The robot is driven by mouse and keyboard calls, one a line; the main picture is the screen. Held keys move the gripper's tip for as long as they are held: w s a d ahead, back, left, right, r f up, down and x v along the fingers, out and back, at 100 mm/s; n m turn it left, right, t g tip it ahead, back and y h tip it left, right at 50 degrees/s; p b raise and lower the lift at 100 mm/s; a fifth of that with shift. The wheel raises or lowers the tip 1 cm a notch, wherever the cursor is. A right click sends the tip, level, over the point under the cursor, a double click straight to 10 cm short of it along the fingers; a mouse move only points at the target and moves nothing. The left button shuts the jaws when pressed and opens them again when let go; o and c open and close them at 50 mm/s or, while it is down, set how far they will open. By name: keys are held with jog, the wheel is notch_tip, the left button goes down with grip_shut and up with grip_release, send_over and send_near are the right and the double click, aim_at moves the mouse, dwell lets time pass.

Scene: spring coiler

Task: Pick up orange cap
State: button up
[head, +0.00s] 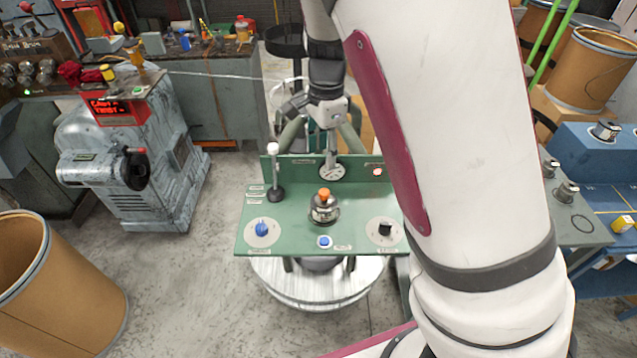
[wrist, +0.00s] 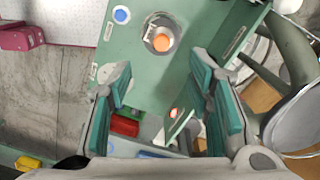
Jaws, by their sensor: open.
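The orange cap (head: 324,193) sits on top of a small dark, round fitting (head: 323,211) in the middle of the green control panel (head: 292,236). In the wrist view the orange cap (wrist: 164,42) shows near the top, on its round base. My gripper (wrist: 163,78) is open and empty, with its teal pads spread apart. In that view the cap lies beyond the fingertips, apart from them. In the head view my arm comes down behind the panel, and the fingers are hard to make out.
A white-knobbed lever (head: 273,165) stands on the panel left of the cap. A blue knob (head: 262,229), blue button (head: 324,242) and black knob (head: 385,229) line the front. A round gauge (head: 333,172) stands behind the cap. A brown drum (head: 65,290) stands lower left.

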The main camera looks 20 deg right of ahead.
aim_at(324, 192)
jog(key=f, duration=1.4)
jog(key=shift+w+d+f+p, duration=0.15)
jog(key=shift+w+d+p, duration=0.05)
jog(key=shift+d+p, duration=0.1)
grip_shut()
